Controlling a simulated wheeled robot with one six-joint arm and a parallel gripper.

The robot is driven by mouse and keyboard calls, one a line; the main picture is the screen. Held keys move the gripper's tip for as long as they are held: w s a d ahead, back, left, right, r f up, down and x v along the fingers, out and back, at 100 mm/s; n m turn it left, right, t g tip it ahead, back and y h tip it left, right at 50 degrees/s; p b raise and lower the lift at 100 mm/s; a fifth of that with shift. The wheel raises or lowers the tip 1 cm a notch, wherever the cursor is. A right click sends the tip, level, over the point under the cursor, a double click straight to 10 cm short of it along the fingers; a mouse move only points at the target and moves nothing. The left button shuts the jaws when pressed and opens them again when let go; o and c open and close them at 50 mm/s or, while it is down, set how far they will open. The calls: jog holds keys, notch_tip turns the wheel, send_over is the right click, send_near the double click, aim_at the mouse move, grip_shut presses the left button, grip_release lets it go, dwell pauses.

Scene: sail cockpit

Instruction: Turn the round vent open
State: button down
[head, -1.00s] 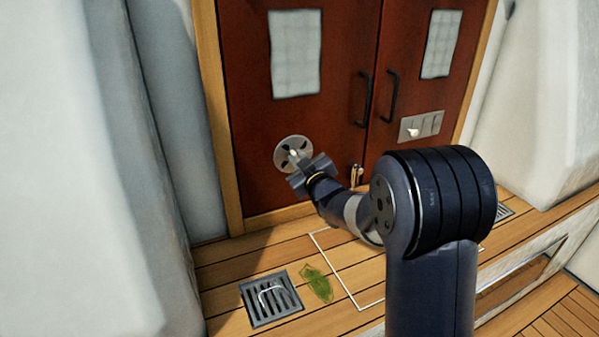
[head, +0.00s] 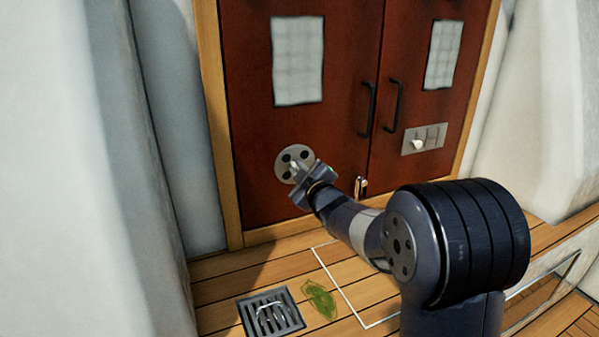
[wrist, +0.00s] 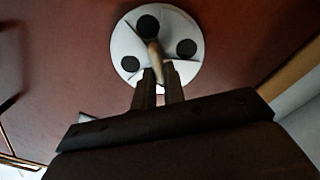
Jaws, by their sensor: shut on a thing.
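The round vent (head: 281,166) is a pale grey disc low on the left door, with dark round holes around a central knob. In the wrist view the vent (wrist: 168,24) fills the top middle, and three holes show as full dark circles; its lower edge is partly hidden by my fingers. The light knob (wrist: 155,52) stands tilted between the fingertips. My gripper (head: 298,173) is at the vent's centre, shut on the knob; its two fingers also show in the wrist view (wrist: 159,75).
The red-brown double doors (head: 335,70) have dark handles (head: 367,108) and a switch panel (head: 436,136) on the right. A brass latch (head: 361,186) is close right of my wrist. A floor grate (head: 254,322) and a green leaf-like thing (head: 320,300) lie below.

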jog(key=c, duration=1.5)
grip_release()
jog(key=p+v, duration=0.1)
jog(key=v, duration=0.9)
jog(key=shift+s+d, duration=0.1)
jog(key=shift+s, duration=0.3)
jog(key=shift+w, duration=0.15)
jog(key=b+x, duration=0.1)
jog(key=x, duration=0.9)
jog(key=shift+w, duration=0.35)
